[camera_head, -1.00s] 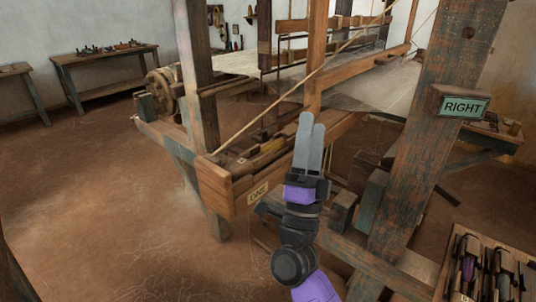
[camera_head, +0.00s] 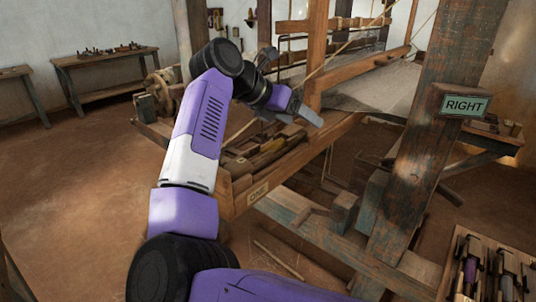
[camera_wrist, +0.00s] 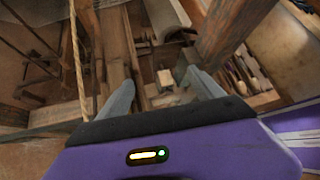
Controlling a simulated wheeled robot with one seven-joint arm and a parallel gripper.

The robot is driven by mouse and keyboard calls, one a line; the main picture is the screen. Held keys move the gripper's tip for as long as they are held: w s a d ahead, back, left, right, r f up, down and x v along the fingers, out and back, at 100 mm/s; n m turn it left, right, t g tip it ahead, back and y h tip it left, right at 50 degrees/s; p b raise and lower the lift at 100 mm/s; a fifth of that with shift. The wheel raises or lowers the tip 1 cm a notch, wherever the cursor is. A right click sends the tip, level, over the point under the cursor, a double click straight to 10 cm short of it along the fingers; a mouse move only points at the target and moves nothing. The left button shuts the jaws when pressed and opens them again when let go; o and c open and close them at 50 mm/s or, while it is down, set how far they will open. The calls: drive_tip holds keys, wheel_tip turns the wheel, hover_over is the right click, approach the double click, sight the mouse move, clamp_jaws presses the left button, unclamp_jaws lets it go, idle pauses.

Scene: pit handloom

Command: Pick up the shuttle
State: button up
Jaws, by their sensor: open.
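Several dark, shuttle-like pieces with purple and pale parts (camera_head: 470,272) lie in a crate at the lower right. I cannot tell which one the task means. My gripper (camera_head: 306,114) is open and empty, raised above the far end of the box. Its two grey fingers also show apart in the wrist view (camera_wrist: 163,92), with no object between them.
A loom post (camera_head: 430,140) with a "RIGHT" sign (camera_head: 465,105) stands right of my gripper. An upright (camera_head: 317,55) and a slanting rope (camera_wrist: 77,62) are close by. Benches (camera_head: 105,62) stand at the back left. The left floor is clear.

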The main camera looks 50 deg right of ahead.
sight(262, 150)
drive_tip(key=w+a+t+y, duration=0.1)
drive_tip(key=w+a, duration=0.1)
drive_tip(key=a, duration=0.1)
drive_tip(key=w+a+t+y, duration=0.1)
drive_tip(key=w+a+y, duration=0.1)
drive_tip(key=a, duration=0.1)
drive_tip(key=w+a+f+t+y, duration=0.1)
drive_tip(key=w+a+y, duration=0.1)
drive_tip(key=w+a, duration=0.1)
drive_tip(key=shift+w+a+f+y, duration=0.15)
drive_tip(key=shift+a+y, duration=0.05)
drive_tip(key=shift+y, duration=0.2)
drive_tip(key=x, duration=0.7)
drive_tip(key=shift+s+d+p, duration=0.25)
drive_tip(key=shift+p, duration=0.15)
drive_tip(key=shift+c, duration=0.5)
drive_tip(key=c, duration=1.4)
clamp_jaws()
